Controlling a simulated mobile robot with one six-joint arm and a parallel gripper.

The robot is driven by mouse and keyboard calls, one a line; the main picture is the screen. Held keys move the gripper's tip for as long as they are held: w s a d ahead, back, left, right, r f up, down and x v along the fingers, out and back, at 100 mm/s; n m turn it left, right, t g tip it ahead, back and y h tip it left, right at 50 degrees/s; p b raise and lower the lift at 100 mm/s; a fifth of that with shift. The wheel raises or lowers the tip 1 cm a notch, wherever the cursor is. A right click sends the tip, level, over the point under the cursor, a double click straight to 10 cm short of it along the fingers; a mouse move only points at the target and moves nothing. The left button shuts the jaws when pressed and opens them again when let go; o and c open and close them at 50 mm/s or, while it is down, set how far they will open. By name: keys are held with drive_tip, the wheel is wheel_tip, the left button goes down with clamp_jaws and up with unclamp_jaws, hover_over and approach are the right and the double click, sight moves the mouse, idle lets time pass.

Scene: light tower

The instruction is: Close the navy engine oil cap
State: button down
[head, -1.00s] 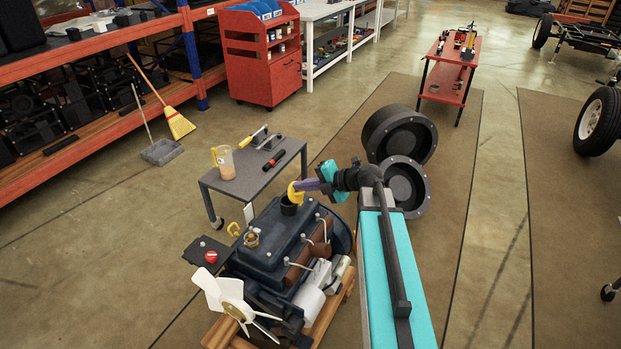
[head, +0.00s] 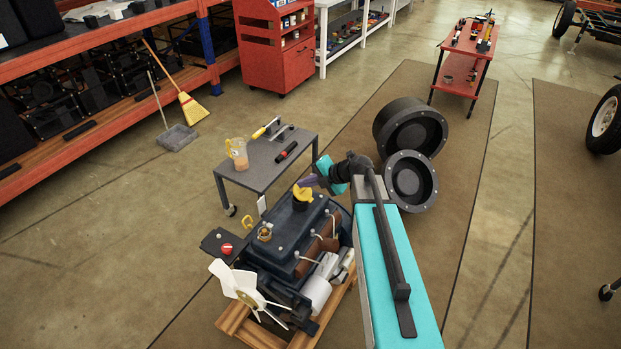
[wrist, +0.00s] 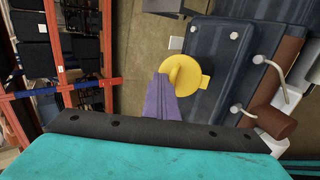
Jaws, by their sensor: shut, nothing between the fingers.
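The navy engine (head: 290,238) stands on a wooden pallet in the lower middle of the head view. Its yellow oil cap (head: 302,193) sits over the dark filler neck (head: 299,205) at the far end of the engine top. My gripper (head: 306,182) has purple fingers, shut and empty. In the wrist view the fingertips (wrist: 163,78) are at the cap's edge; whether they touch it is unclear.
A grey table (head: 258,165) with a jug (head: 238,153) and tools stands behind the engine. A white fan (head: 238,284) is at the engine's near end. Large dark wheel-like rings (head: 410,180) stand right of my arm.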

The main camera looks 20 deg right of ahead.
drive_tip(key=shift+w+a+f+p, duration=0.2)
drive_tip(key=shift+w+a+p, duration=0.55)
drive_tip(key=shift+p, duration=0.5)
drive_tip(key=shift+w+a+f+p, duration=0.4)
drive_tip(key=shift+a+p, duration=0.05)
drive_tip(key=shift+p, duration=0.25)
drive_tip(key=shift+p+x, duration=0.8)
drive_tip(key=shift+x, duration=0.3)
drive_tip(key=shift+a+f, duration=0.1)
drive_tip(key=shift+f, duration=0.4)
